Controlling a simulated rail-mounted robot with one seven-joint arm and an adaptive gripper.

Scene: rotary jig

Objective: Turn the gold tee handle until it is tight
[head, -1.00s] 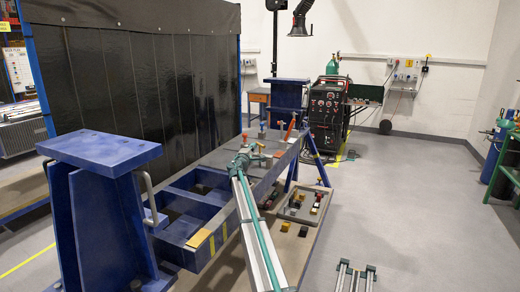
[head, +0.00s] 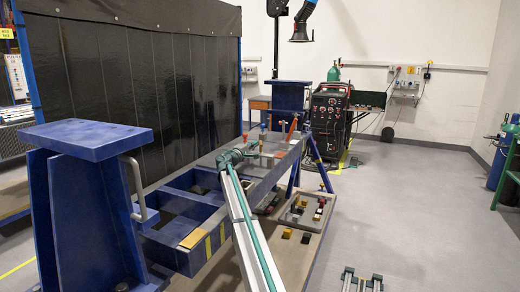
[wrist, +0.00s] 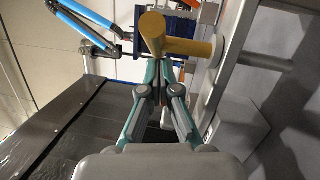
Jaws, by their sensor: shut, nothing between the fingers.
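The gold tee handle (wrist: 182,46) is at the top middle of the wrist view. Its crossbar stands on the left, and its stem runs right to a pale round collar (wrist: 217,49) on the grey jig frame. My gripper (wrist: 164,62) is shut and empty. Its fingertips are right at the crossbar, with the ends partly hidden behind it; I cannot tell whether they touch. In the head view my gripper (head: 252,151) is over the far part of the blue jig table (head: 165,252). The handle is too small to make out there.
A blue stand (head: 84,141) rises at the near left, beside a black curtain (head: 160,90). A grey tray with small blocks (head: 305,212) sits right of the jig. Red-orange clamp handles (head: 292,127) stand beyond my gripper.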

